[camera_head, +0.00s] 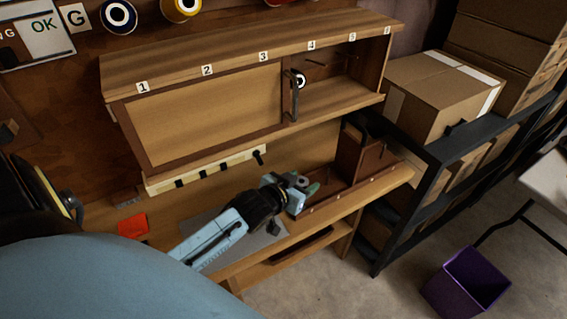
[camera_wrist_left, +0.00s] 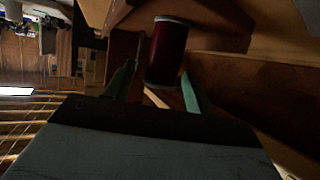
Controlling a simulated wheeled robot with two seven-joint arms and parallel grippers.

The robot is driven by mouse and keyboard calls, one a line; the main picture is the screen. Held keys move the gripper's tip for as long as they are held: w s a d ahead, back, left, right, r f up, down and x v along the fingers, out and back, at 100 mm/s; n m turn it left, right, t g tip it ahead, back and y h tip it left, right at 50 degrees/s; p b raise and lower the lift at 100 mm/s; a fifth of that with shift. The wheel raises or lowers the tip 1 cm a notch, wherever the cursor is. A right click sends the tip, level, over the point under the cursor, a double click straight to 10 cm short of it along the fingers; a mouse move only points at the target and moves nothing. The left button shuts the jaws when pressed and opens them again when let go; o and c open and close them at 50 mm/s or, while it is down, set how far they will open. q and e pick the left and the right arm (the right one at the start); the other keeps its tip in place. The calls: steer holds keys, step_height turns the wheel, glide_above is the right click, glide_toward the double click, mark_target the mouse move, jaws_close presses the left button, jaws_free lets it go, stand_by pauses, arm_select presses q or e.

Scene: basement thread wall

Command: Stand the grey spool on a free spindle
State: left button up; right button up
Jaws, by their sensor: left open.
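My left gripper (camera_head: 303,185) is open at the left end of the low wooden tray (camera_head: 350,190) on the bench. In the left wrist view its two green fingers (camera_wrist_left: 157,92) point at a dark red spool (camera_wrist_left: 168,52) with pale end rims. The spool appears between the fingertips; I cannot tell whether they touch it. I cannot clearly make out a grey spool. Another spool end, white with a dark centre (camera_head: 299,80), shows in the wall cabinet behind the door handle. My right gripper is not in view.
The cabinet (camera_head: 250,58) is numbered 1 to 6; its sliding panel (camera_head: 205,112) covers the left part, and the right part is open. A dark shelf rack (camera_head: 430,190) with cardboard boxes (camera_head: 440,90) stands right. A purple bin (camera_head: 466,283) sits on the floor.

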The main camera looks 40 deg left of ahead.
arm_select(q)
steer(key=p+v, duration=0.1)
steer(key=v, duration=1)
steer(key=shift+s+p, duration=0.25)
steer(key=shift+p, duration=0.05)
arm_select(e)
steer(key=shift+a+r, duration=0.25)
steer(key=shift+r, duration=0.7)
arm_select(q)
steer(key=s+d+f+m+g, duration=0.1)
steer(key=s+d+f+g, duration=0.1)
steer(key=s+d+g, duration=0.4)
steer(key=s+d+f+m+g, duration=0.1)
steer(key=s+g, duration=0.3)
steer(key=s, duration=0.5)
step_height(320, 180, down, 25)
steer(key=s+g, duration=0.1)
steer(key=s, duration=0.1)
steer(key=s+a+f+g, duration=0.1)
steer(key=s+a+f, duration=0.1)
steer(key=s+f, duration=1.3)
steer(key=shift+s+a, duration=0.35)
steer(key=shift+s, duration=0.4)
